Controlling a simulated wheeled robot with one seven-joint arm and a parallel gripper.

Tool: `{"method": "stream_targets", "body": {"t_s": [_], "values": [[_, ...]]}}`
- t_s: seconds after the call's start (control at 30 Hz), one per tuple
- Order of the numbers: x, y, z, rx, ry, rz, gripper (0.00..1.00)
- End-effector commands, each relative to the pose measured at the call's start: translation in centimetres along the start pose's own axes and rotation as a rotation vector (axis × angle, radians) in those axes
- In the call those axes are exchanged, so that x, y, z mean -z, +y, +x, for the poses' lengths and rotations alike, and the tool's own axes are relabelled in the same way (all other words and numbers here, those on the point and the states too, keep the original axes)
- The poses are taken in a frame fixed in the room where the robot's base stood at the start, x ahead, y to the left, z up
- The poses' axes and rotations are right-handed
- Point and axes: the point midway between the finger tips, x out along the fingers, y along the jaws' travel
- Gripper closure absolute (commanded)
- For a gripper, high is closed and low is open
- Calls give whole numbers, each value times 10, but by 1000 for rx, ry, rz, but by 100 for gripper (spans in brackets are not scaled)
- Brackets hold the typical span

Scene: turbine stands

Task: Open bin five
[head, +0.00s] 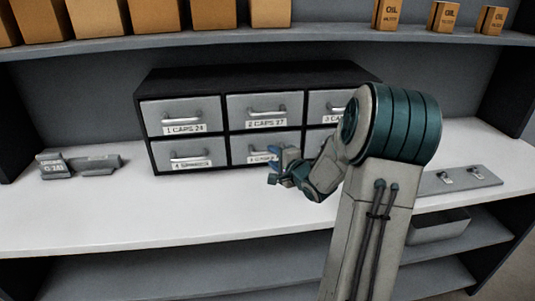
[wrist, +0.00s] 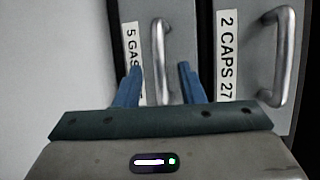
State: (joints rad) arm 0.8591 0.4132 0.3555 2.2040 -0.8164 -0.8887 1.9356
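Bin five (head: 240,147) is the lower middle drawer of a dark cabinet (head: 219,131), grey-fronted with a metal bar handle and a white label. It looks shut in the head view, partly covered by my gripper. In the wrist view its label reads "5 GAS" (wrist: 133,50), the rest hidden behind a finger, and its handle (wrist: 163,55) runs up the picture. My gripper (wrist: 158,77) is open, its two blue fingers apart, one to each side of the handle's line. It also shows in front of bin five in the head view (head: 272,162). Contact with the handle cannot be told.
Bin "2 CAPS 27" (wrist: 252,60) is just above bin five, with its own handle. Bins one (head: 183,115) and four (head: 189,154) are to the left. A grey block with a label (head: 57,166) lies on the white worktop (head: 140,205). A hook plate (head: 458,181) is at right.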

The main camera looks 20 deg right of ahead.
Motion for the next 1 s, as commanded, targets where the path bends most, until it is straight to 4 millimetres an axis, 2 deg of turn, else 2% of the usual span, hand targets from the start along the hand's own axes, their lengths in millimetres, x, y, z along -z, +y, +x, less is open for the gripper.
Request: {"method": "stream_targets", "body": {"t_s": [0.1,0.23,0.4,0.63,0.67,0.77,0.8,1.0], "values": [[-1,0,21,-1,-2,2,64],[-1,0,35,0,-1,1,64],[0,0,42,-1,1,0,64],[0,0,43,-1,1,0,64],[0,0,42,-1,1,0,70],[0,0,42,-1,1,0,98],[0,0,42,-1,1,0,100],[-1,0,42,-1,1,0,100]]}}
